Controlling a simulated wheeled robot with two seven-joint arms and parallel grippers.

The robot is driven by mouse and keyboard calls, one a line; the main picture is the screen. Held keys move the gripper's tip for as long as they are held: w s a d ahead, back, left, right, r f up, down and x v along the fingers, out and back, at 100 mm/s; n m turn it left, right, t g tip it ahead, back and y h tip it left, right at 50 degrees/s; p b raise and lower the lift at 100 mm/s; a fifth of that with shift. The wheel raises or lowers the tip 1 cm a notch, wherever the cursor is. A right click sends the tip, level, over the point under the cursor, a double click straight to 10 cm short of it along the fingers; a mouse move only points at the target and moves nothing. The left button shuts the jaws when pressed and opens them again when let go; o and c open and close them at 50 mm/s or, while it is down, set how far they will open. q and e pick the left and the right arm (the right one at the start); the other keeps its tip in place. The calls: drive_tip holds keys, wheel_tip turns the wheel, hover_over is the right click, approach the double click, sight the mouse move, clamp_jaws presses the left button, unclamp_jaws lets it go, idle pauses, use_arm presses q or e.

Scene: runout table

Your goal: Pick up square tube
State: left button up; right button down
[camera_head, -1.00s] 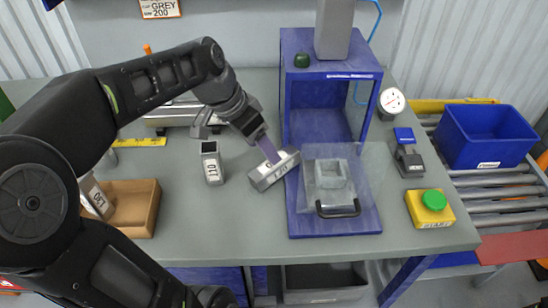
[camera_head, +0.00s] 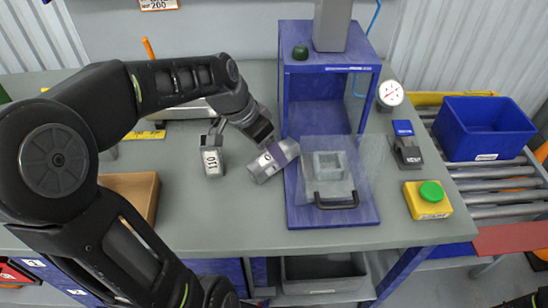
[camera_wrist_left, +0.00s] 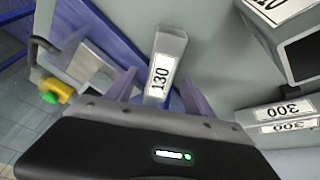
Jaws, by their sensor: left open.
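A grey square tube (camera_head: 262,168) lies on the table beside the blue press base in the head view. In the left wrist view, the tube (camera_wrist_left: 168,50) carries a white label reading 130. My left gripper (camera_head: 272,150) is low over it, with a purple finger across its right part. In the wrist view my left gripper (camera_wrist_left: 160,97) is open, with purple fingers on either side of the tube. Contact cannot be told. A second grey tube (camera_head: 212,160) stands to the left, labelled 110. My right gripper is not in view.
The blue press (camera_head: 330,215) has a clear guard with a black handle. A yellow box with a green button (camera_head: 428,200), a dial gauge (camera_head: 390,93) and a blue bin (camera_head: 485,130) are to the right. A brown tray (camera_head: 132,188) is at left.

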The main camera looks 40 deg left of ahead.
use_arm(q)
drive_tip(key=shift+x, duration=1.4)
clamp_jaws()
